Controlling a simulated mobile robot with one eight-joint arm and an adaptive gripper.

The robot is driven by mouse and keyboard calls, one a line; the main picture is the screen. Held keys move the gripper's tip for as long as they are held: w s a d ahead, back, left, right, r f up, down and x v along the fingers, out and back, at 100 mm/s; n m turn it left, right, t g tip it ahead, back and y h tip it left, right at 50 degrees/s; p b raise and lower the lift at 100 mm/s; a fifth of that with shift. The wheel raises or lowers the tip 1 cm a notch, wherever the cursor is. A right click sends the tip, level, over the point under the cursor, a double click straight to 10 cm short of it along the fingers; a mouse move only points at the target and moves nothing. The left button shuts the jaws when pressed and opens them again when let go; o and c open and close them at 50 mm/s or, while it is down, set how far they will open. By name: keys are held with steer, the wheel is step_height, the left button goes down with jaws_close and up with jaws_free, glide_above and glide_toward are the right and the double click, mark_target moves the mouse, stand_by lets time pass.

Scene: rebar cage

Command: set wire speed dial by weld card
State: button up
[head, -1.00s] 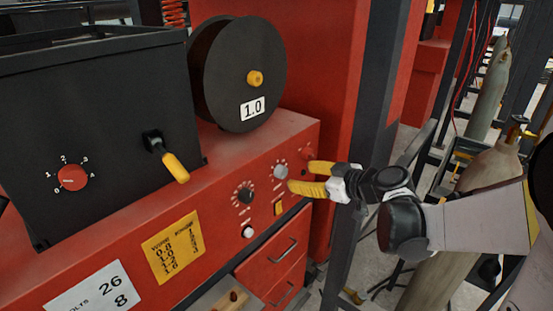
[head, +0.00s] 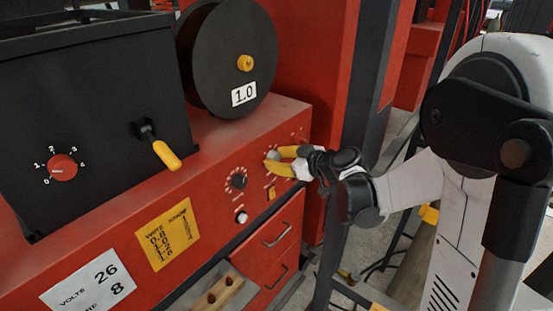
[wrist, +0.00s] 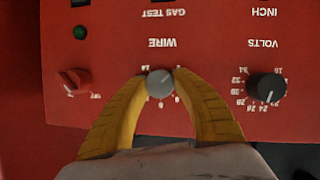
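The wire speed dial, a grey knob (wrist: 160,83), sits under the inverted word WIRE on the red panel in the wrist view. In the head view the dial (head: 273,156) is partly covered by my fingers. My gripper (wrist: 161,78) has its yellow fingertips on both sides of the dial, seemingly touching it. The gripper (head: 275,159) reaches in from the right in the head view. The white weld card (head: 93,283) reads volts 26 and 8 on its lower line. A yellow wire/knob card (head: 167,234) has small rows, hard to read. The spool (head: 228,60) is labelled 1.0.
The black volts dial (wrist: 266,87) is beside the wire dial. A red knob (wrist: 72,82) is on its other side. A black box with a red dial (head: 62,168) and yellow-handled lever (head: 163,153) stands on the machine. Drawers (head: 275,245) are below; a dark post (head: 358,120) stands behind.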

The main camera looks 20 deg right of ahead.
stand_by(0.4)
